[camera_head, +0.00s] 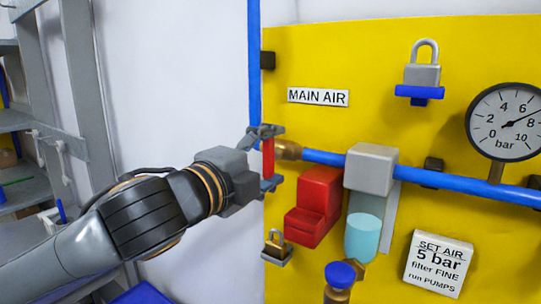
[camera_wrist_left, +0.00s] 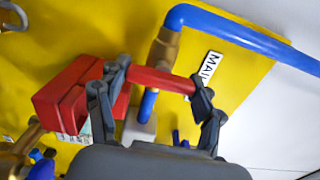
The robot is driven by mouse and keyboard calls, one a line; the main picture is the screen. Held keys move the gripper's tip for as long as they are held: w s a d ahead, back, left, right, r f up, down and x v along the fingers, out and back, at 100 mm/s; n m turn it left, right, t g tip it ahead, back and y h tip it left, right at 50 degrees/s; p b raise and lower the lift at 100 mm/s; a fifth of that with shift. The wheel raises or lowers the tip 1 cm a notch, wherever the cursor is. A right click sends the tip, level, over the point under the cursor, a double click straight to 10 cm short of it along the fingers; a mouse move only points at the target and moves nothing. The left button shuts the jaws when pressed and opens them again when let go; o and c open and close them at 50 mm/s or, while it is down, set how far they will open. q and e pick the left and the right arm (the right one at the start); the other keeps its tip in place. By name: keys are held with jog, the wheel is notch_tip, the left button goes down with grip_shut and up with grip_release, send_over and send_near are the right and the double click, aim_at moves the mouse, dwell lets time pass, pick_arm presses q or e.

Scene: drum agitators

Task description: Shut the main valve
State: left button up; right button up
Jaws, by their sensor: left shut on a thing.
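The main valve has a brass body (camera_head: 288,150) on the blue pipe, below and left of the MAIN AIR label (camera_head: 318,97). Its red lever handle (camera_head: 268,157) stands upright in the head view, across the horizontal pipe run. My left gripper (camera_head: 267,158) is shut on this handle, one finger at its top end and one at its bottom. The left wrist view shows the red handle (camera_wrist_left: 160,80) between the two fingers, with the brass body (camera_wrist_left: 165,48) behind it. The fingers hide the handle's ends. My right gripper is not in view.
A red block (camera_head: 314,207) and a grey filter unit (camera_head: 371,170) with a cyan bowl sit close right of the gripper. A gauge (camera_head: 504,122) is at right. A shelf rack (camera_head: 90,90) stands left.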

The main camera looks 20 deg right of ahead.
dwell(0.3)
pick_arm(q)
jog(key=o, duration=1.2)
jog(key=shift+c, duration=0.2)
jog(key=v, duration=1.2)
jog(key=shift+f, duration=0.1)
